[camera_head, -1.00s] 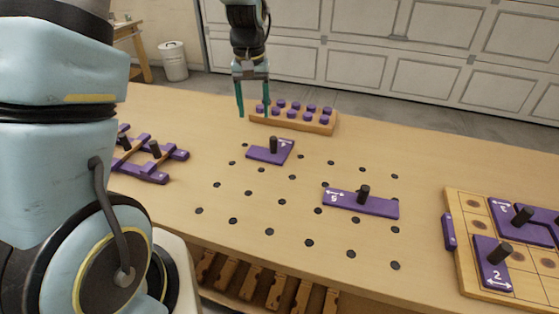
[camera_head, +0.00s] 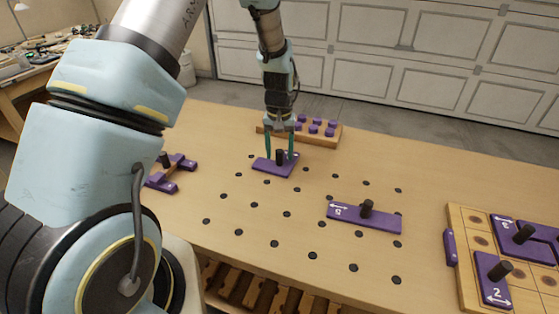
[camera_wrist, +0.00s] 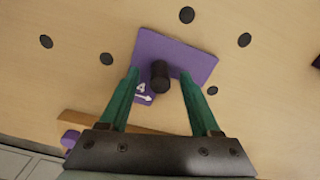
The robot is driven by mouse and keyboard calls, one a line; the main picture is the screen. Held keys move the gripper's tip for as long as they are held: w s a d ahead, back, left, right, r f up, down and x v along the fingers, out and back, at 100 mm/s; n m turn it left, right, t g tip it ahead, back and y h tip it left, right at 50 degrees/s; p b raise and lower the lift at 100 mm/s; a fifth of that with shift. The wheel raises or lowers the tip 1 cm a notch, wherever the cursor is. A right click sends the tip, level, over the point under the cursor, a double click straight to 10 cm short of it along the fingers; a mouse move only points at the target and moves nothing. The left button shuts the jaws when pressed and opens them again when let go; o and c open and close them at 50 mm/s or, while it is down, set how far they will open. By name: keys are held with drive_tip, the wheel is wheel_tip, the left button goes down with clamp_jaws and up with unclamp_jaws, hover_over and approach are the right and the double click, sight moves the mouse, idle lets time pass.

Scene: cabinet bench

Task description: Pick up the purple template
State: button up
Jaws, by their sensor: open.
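A purple template (camera_head: 268,168) with a black knob lies flat on the bench, near the back row of holes. In the wrist view the same template (camera_wrist: 190,60) shows a white arrow mark, and its dark knob stands between my fingers. My gripper (camera_head: 280,154) points down over it, open, with one green finger on each side of the knob. In the wrist view my gripper (camera_wrist: 160,80) shows a gap between the fingers and the knob. Another purple template (camera_head: 372,218) with a black knob lies nearer the front right.
A wooden block with purple pegs (camera_head: 326,138) stands just behind my gripper. Purple pieces (camera_head: 165,182) lie at the left, partly behind my arm. A wooden tray (camera_head: 465,270) with purple templates (camera_head: 494,280) sits at the right. The bench between is mostly bare with black holes.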

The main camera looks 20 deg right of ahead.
drive_tip(key=shift+f, duration=0.75)
clamp_jaws()
